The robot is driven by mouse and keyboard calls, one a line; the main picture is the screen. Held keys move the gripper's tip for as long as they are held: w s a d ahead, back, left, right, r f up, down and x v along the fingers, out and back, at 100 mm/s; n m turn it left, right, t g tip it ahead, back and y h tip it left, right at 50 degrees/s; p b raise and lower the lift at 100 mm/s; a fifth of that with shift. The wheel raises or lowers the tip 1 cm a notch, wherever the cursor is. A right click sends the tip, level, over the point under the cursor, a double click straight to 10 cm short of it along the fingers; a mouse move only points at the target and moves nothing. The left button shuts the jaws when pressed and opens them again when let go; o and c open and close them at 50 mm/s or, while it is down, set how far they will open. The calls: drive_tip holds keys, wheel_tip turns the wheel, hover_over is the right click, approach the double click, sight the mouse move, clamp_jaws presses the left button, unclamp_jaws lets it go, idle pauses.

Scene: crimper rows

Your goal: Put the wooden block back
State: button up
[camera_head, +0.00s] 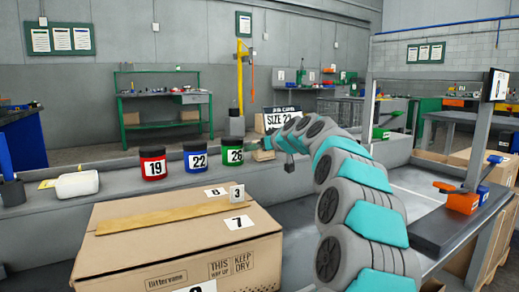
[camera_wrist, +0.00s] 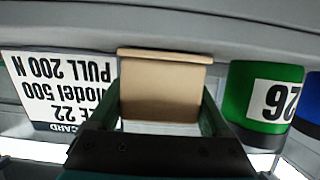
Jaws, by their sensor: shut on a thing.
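My gripper (camera_head: 269,147) is stretched out to the back ledge, between the green "26" container and the job card. In the wrist view my gripper (camera_wrist: 160,108) has one finger on each side of the tan wooden block (camera_wrist: 160,90) and is shut on it. The block also shows in the head view as a small tan piece (camera_head: 262,156) beside the green container. I cannot tell whether the block touches the ledge. The green container (camera_head: 232,152) stands to its left in the head view and also shows in the wrist view (camera_wrist: 262,92).
The job card (camera_head: 281,118), reading "SIZE 22", stands close behind my gripper. A cardboard box (camera_head: 180,255) is in front.

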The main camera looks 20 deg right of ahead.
drive_tip(key=shift+f, duration=0.15)
drive_tip(key=o, duration=1.3)
drive_tip(key=shift+r, duration=0.25)
drive_tip(key=v, duration=1.2)
